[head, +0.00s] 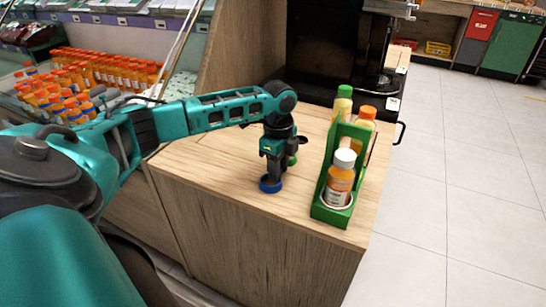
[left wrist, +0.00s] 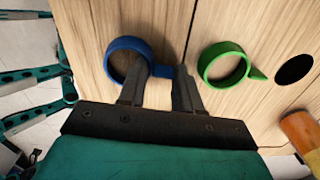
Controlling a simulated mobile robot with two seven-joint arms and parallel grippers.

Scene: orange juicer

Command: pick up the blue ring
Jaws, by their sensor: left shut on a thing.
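The blue ring (head: 270,185) is at the lower end of my left gripper (head: 270,173), at the counter top left of the green crate. In the left wrist view the blue ring (left wrist: 107,60) shows as an open hoop with a short tab. The tab lies between the fingers of the left gripper (left wrist: 161,71), which are shut on it. I cannot tell whether the ring touches the wood or is slightly above it. My right gripper is not in view.
A green ring (left wrist: 205,62) lies right of the blue one, partly hidden behind my gripper in the head view (head: 293,160). The green crate (head: 331,215) holds several bottles. A dark round hole (left wrist: 295,69) is in the counter (head: 215,175). A black appliance (head: 335,50) stands behind.

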